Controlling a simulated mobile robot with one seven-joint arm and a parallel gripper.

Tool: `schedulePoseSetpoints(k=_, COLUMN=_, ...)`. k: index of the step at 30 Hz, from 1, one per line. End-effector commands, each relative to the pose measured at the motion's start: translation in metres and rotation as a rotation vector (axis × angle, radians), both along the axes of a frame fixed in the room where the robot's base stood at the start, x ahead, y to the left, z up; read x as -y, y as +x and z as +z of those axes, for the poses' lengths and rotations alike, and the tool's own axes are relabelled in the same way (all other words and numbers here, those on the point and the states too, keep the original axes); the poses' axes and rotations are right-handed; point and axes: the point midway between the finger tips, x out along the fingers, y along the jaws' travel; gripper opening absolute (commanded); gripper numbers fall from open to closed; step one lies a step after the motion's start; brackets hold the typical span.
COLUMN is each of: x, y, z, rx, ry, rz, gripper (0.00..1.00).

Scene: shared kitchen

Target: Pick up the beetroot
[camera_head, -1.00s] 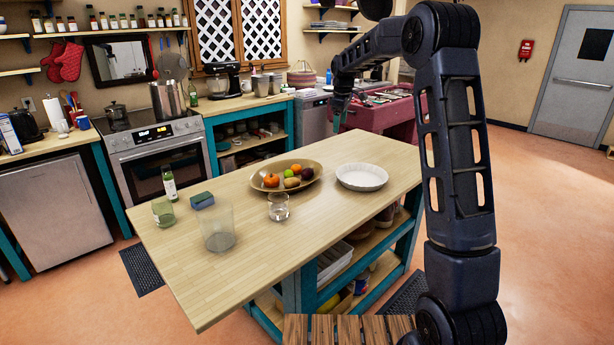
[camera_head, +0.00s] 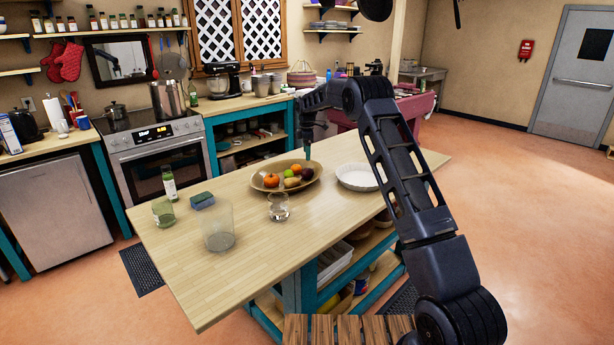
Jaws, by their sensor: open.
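The beetroot (camera_head: 307,174) looks to be the dark round item at the right side of a shallow tan bowl (camera_head: 262,188) on the island table. An orange round item (camera_head: 271,180), a green one (camera_head: 289,174), a smaller orange one (camera_head: 297,168) and a brown one (camera_head: 292,182) lie beside it in the bowl. My gripper (camera_head: 308,154) points down above the bowl's far right rim, apart from the beetroot. It is open and appears empty. Its fingers are small and dark in this view.
A white fluted dish (camera_head: 357,178) stands right of the bowl, partly behind my arm. The front of the wooden table (camera_head: 230,290) is clear.

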Motion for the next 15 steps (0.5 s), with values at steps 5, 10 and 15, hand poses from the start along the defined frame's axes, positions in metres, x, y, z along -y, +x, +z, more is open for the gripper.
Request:
schedulePoseSetpoints(k=5, x=0.000, y=-0.001, z=-0.021, rx=-0.002, ry=-0.001, rz=0.000, gripper=0.80)
schedulePoseSetpoints(k=10, x=0.001, y=-0.001, z=-0.045, rx=-0.002, ry=0.000, rz=-0.002, gripper=0.80)
schedulePoseSetpoints(k=15, x=0.001, y=-0.002, z=-0.054, rx=-0.001, ry=0.000, rz=-0.002, gripper=0.80)
